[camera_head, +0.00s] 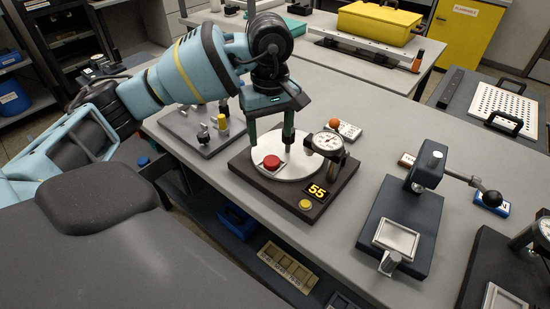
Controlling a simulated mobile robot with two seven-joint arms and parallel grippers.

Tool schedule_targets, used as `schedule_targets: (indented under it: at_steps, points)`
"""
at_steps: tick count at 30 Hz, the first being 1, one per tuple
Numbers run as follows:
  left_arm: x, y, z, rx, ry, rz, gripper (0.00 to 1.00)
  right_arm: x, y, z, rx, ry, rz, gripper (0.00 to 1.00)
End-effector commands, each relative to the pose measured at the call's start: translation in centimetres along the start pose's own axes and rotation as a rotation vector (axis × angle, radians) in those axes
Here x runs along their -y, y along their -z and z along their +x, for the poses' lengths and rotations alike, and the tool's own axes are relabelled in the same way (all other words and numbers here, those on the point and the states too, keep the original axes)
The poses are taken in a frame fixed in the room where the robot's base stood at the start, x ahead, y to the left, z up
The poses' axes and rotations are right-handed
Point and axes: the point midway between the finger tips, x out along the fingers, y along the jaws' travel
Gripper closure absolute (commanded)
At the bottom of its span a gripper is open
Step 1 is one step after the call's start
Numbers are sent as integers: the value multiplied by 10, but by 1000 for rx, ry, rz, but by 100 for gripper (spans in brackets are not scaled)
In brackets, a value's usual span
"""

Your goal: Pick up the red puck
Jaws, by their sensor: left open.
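The red puck (271,162) lies on a round white plate (293,172) on a dark base that carries a dial gauge (328,142) and a lit "55" display (316,193). My left gripper (271,142) points down over the plate, with its fingers spread apart. One finger is behind and left of the puck, the other to its right, near the dial gauge. The gripper is open and holds nothing. I cannot tell how high the fingertips are above the plate. My right gripper is not in view.
A lever press (418,208) with a black knob stands on the grey bench right of the base. A fixture plate with small posts (200,128) is at the left. A yellow case (379,22) sits on a table behind. The bench between base and press is clear.

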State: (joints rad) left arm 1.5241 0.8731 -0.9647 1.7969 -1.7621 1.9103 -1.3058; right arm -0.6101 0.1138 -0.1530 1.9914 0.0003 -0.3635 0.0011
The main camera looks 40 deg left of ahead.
Motion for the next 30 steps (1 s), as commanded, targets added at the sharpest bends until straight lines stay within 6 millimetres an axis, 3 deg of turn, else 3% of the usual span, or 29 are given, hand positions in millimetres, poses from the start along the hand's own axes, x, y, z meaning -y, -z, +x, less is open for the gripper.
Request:
schedule_targets:
  at_steps: [8,14,19,24,30]
  points:
    - [0,0,24,2,1,0,39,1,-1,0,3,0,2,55]
    - [0,-1,31,3,2,0,39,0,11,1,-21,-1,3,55]
    - [1,-2,54,3,0,0,39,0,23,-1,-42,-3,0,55]
    - [0,-2,73,3,1,0,39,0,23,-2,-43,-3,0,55]
    - [0,-2,77,2,1,0,39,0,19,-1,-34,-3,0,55]
